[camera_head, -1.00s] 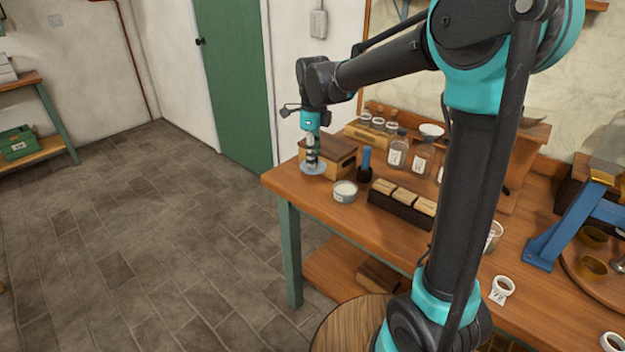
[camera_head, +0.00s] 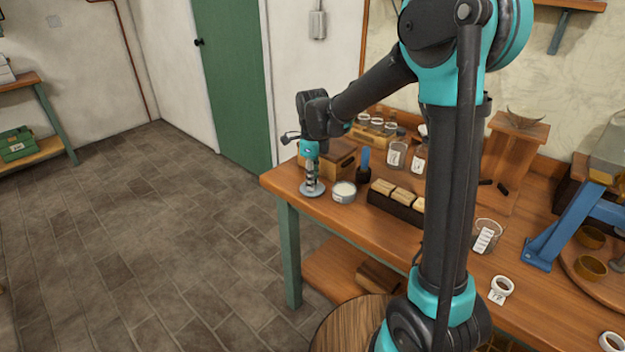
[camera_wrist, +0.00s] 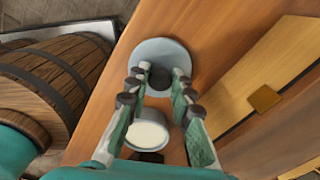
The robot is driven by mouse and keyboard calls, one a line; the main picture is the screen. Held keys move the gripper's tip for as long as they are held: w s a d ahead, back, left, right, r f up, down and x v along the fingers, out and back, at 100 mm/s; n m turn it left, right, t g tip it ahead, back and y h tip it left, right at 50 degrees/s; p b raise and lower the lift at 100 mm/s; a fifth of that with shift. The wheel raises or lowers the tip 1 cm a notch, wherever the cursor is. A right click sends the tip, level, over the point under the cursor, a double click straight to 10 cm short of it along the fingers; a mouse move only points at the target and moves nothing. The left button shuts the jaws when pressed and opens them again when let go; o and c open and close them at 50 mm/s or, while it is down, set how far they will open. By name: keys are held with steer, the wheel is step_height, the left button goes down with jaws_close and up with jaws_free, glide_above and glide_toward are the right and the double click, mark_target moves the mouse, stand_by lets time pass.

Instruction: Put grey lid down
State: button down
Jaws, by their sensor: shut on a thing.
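The grey lid (camera_head: 312,188) is a round disc at the left end of the wooden workbench (camera_head: 345,218). My gripper (camera_head: 311,180) points down and is shut on the lid's knob. In the wrist view the lid (camera_wrist: 160,56) shows with its dark knob between the fingertips of my gripper (camera_wrist: 157,82). The lid is at or very near the bench top; I cannot tell whether it touches. An open grey tin (camera_head: 344,191) with pale contents stands just right of the lid. The tin also shows in the wrist view (camera_wrist: 148,134), nearer my palm.
A wooden box (camera_head: 335,160) stands behind the lid, and a dark bottle with a blue top (camera_head: 364,165) behind the tin. A dark rack with pale blocks (camera_head: 395,205) lies to the right. The bench's left edge is close to the lid.

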steer(key=c, duration=1.3)
jaws_free()
steer(key=shift+f, duration=0.1)
steer(key=shift+c, duration=0.2)
step_height(320, 180, up, 12)
steer(key=shift+r, duration=0.2)
